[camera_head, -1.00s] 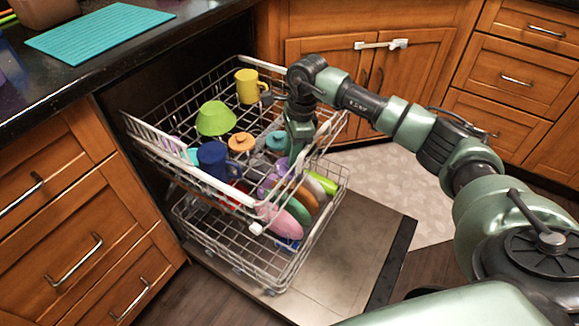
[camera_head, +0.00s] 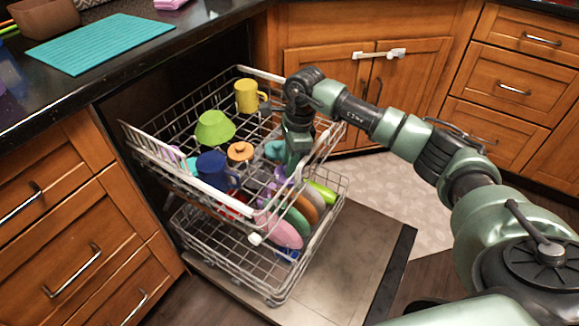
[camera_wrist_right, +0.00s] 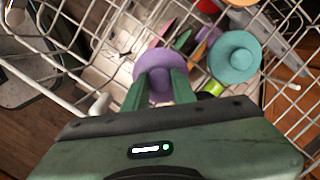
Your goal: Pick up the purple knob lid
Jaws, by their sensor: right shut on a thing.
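The purple knob lid (camera_wrist_right: 152,60) is a round purple disc with a small knob. In the right wrist view, my right gripper (camera_wrist_right: 158,88) has its two green fingers closed on either side of the knob. In the head view, my right gripper (camera_head: 291,170) points down over the front right of the upper dishwasher rack, and part of the purple lid (camera_head: 281,176) shows below it. Whether the lid is clear of the rack is hard to tell. My left gripper is not in view.
A teal lid (camera_wrist_right: 235,57) lies close to the right of the purple one. The upper rack (camera_head: 160,150) also holds an orange lid (camera_head: 240,151), blue mug (camera_head: 212,169), green bowl (camera_head: 214,128) and yellow mug (camera_head: 247,96). Colored plates stand in the lower rack. Wire rails surround the gripper.

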